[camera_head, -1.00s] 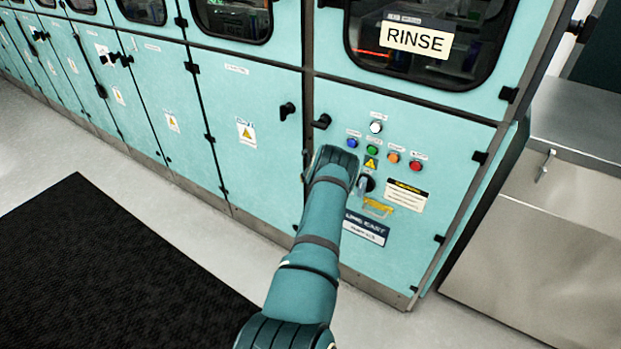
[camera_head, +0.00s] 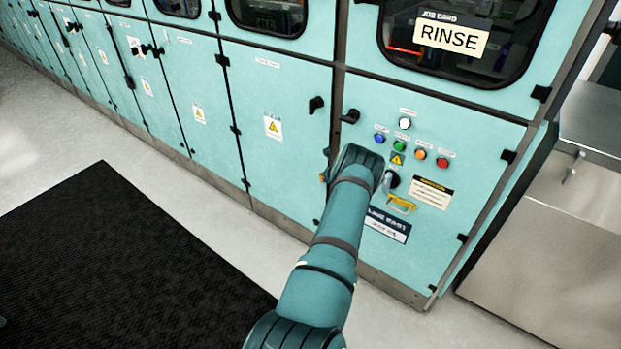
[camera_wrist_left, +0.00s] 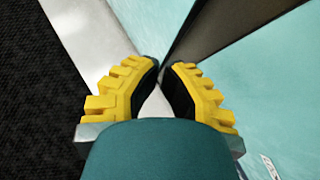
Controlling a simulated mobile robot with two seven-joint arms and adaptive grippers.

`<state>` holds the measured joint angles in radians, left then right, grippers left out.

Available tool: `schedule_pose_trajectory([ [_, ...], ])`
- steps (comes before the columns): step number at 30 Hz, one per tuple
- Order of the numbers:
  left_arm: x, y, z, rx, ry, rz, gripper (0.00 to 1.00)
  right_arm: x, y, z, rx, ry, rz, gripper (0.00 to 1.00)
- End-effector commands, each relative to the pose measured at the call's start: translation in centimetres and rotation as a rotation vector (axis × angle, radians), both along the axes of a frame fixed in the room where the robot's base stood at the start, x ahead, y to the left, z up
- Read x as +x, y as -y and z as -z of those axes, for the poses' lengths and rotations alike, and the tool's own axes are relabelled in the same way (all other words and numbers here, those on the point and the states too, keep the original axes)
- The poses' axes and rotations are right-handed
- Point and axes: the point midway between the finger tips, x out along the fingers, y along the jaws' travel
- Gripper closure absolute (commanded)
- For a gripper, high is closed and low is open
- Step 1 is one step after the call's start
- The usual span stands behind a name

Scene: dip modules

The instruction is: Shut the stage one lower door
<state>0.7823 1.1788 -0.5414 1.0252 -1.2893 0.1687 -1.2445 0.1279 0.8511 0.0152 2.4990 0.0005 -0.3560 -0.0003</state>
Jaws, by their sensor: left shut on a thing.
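The lower door (camera_head: 465,225) under the RINSE window is teal, with coloured buttons, labels and a black latch (camera_head: 350,116) at its upper left. It looks nearly flush with its frame; I cannot tell whether it is ajar. My left arm reaches to its left edge and covers part of it. A bit of yellow finger of my left gripper (camera_head: 322,178) shows beside the arm. In the left wrist view, the yellow fingers of my left gripper (camera_wrist_left: 165,68) are almost together, at the door's edge beside a dark frame strip. The contact itself is hidden. My right gripper is out of view.
A neighbouring teal door (camera_head: 275,100) with a black latch stands to the left, and more cabinets run on beyond it. A black mat (camera_head: 110,260) lies on the pale floor. A steel unit (camera_head: 545,255) stands at the right.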

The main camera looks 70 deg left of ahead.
Motion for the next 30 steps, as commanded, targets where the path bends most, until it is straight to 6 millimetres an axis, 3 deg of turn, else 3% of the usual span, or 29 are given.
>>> schedule_pose_trajectory([
  [10,-1.8,1.0,-1.7,-0.001,-0.01,0.0,1.0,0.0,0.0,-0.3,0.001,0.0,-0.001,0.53],
  [19,-3.0,1.8,-1.8,-0.009,-0.017,0.001,1.0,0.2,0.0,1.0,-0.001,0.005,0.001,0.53],
  [30,-5.1,3.0,-5.5,0.0,-0.006,-0.007,1.0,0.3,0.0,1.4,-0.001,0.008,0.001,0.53],
])
